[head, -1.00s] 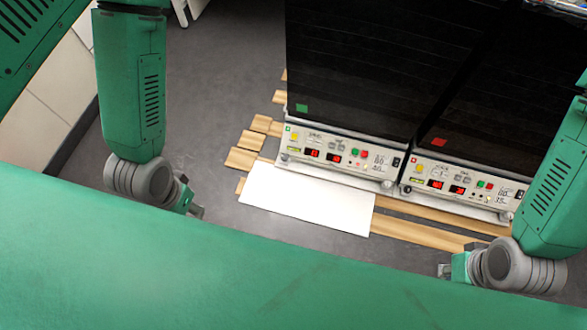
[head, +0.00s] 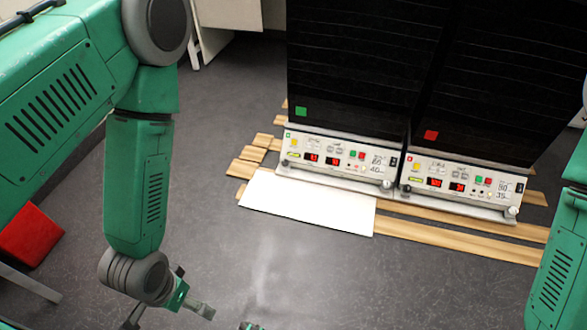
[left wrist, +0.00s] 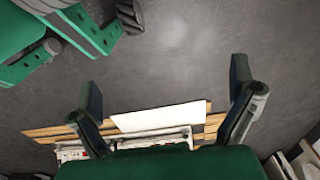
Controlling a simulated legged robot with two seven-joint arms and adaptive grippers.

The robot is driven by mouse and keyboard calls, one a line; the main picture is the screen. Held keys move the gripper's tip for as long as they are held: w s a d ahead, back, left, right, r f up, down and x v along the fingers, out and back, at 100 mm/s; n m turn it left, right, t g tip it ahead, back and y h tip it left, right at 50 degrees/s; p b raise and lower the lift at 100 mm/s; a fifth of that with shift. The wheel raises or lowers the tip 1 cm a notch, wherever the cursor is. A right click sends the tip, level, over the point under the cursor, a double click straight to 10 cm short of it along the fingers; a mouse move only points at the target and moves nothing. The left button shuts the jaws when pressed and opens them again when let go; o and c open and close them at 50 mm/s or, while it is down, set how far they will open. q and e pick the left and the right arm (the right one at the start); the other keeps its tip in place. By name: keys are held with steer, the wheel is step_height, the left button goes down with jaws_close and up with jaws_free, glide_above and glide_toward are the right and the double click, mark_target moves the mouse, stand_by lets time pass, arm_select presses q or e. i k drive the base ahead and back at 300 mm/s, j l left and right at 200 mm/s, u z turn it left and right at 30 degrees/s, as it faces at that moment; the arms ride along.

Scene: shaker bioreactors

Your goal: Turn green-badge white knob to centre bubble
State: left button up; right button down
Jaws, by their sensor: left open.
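The green-badge shaker is the left black unit (head: 345,75), with a green badge (head: 301,111) low on its front. Below is its white control panel (head: 335,153) with red displays. A small white knob (head: 386,184) sits at the base's lower right corner, and a darker knob (head: 284,163) at its left. A small yellow-green strip (head: 293,155) is at the panel's left; no bubble can be made out. My left gripper (head: 170,316) is low at left, well short of the shaker. In the left wrist view it (left wrist: 162,80) is open and empty. My right gripper is out of view.
A red-badge shaker (head: 480,100) stands close at right. A white sheet (head: 308,203) lies in front of the green-badge unit, over wooden planks (head: 460,243). A red box (head: 30,236) is at far left. Grey floor (head: 290,270) in front is clear.

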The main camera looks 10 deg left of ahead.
mark_target(386, 185)
steer(key=i+l+u, duration=0.1)
steer(key=u, duration=0.3)
steer(key=i+l+u, duration=0.1)
steer(key=u, duration=0.3)
steer(key=i+l+u, duration=0.1)
steer(key=l+u, duration=0.3)
steer(key=i+l+u, duration=0.15)
steer(key=l, duration=0.5)
steer(key=i+l+u, duration=0.1)
steer(key=l, duration=0.55)
steer(key=l+u, duration=0.15)
steer(key=l, duration=0.55)
steer(key=i, duration=0.05)
